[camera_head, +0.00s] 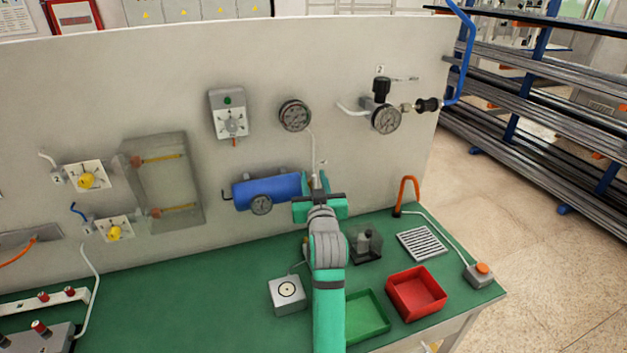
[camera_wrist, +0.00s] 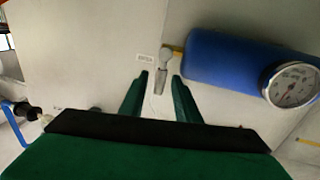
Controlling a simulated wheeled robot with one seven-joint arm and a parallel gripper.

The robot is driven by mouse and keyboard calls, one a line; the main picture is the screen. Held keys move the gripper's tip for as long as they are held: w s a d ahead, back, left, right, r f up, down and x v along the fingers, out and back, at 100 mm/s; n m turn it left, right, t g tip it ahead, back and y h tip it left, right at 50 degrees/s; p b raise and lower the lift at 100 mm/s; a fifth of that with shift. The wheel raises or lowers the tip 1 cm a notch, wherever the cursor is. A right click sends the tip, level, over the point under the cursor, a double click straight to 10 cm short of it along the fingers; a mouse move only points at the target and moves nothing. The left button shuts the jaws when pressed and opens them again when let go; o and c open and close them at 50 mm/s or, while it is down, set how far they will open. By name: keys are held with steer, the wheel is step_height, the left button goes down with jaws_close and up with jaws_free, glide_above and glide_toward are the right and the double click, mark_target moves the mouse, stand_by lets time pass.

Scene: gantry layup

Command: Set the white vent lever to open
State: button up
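The white vent lever (camera_wrist: 161,80) shows in the wrist view, left of the blue cylinder. Its round pivot (camera_wrist: 166,54) is at the top, and its handle hangs down, slightly left. A small label (camera_wrist: 145,57), apparently reading OPEN, is on the panel left of the pivot. My gripper (camera_wrist: 160,77) is open, with a green finger on each side of the handle in this view. I see gaps on both sides; depth to the handle is unclear. In the head view my gripper (camera_head: 318,198) is at the panel, right of the blue cylinder (camera_head: 268,190), largely covering the lever.
The blue cylinder with its gauge (camera_wrist: 290,84) is close to my right finger in the wrist view. A green tray (camera_head: 366,318), a red tray (camera_head: 416,293) and a dark fixture (camera_head: 366,246) are on the green bench below my arm. An orange hook (camera_head: 407,192) stands to the right.

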jaws_close()
